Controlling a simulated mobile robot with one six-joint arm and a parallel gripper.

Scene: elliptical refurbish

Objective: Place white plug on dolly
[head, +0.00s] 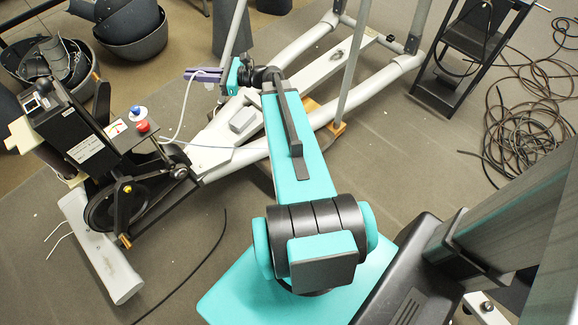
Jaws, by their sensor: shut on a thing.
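My gripper (205,75), with purple fingers, is at the upper middle, above the grey frame of the elliptical machine. It is shut on a small pale thing, apparently the white plug (209,86), mostly hidden by the fingers. A thin white cable (184,112) hangs from there in a curve towards the machine. I cannot tell for sure which thing is the dolly. Light wooden pieces (337,128) show under the machine's frame, partly hidden by it and my arm. A black upright frame (440,88) stands at the upper right, apart from my gripper.
The elliptical machine (217,150) fills the middle, with its black flywheel (100,212) and a small panel with a red knob (142,126) at left. Dark bowls (135,25) stand upper left. Tangled black cable (525,125) lies at right. Floor at lower left is mostly clear.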

